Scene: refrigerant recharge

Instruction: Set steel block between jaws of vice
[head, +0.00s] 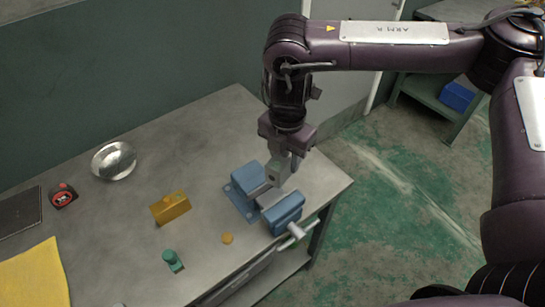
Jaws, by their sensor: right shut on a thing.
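A blue vice (287,213) stands near the right end of the grey workbench, with its screw handle (297,235) toward the front edge. My right gripper (283,170) points down over the vice. It is shut on a grey steel block (276,174), which it holds over the gap between the jaws. The gripper partly hides the block, and I cannot tell whether the block touches the jaws. My left gripper is not in view.
A shelf with a blue bin (458,96) stands at the back right.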

